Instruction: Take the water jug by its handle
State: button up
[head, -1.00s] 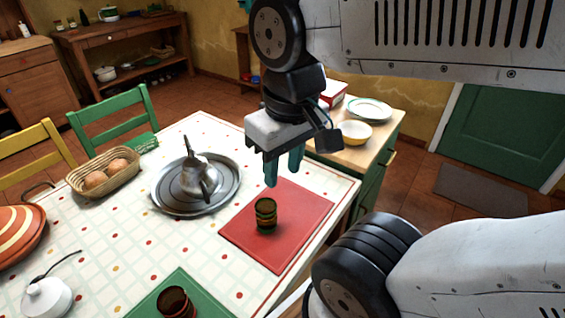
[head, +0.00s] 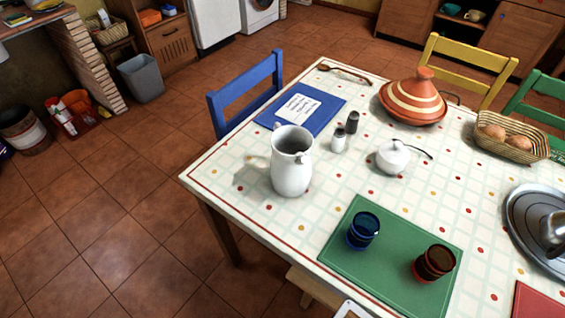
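The white water jug (head: 291,172) stands upright on the table (head: 245,203), near its left corner in the head view. Its wide mouth is open at the top. A small raised part shows on its right side near the rim; I cannot tell whether it is the handle or the spout.
Salt and pepper shakers (head: 339,140), a white sugar bowl (head: 392,157) and a blue mat (head: 325,108) are near the jug. A green mat (head: 345,262) holds a blue glass (head: 363,230) and a red glass (head: 434,262). A blue chair (head: 245,92) stands behind.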

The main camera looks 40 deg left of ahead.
aim_at(291, 168)
jog(key=k, duration=0.85)
jog(key=u, duration=1.1)
jog(key=i, duration=0.5)
jog(key=z, duration=2.1)
jog(key=k, duration=0.95)
jog(key=u, duration=1.8)
jog(key=i, duration=0.7)
jog(key=z, duration=0.05)
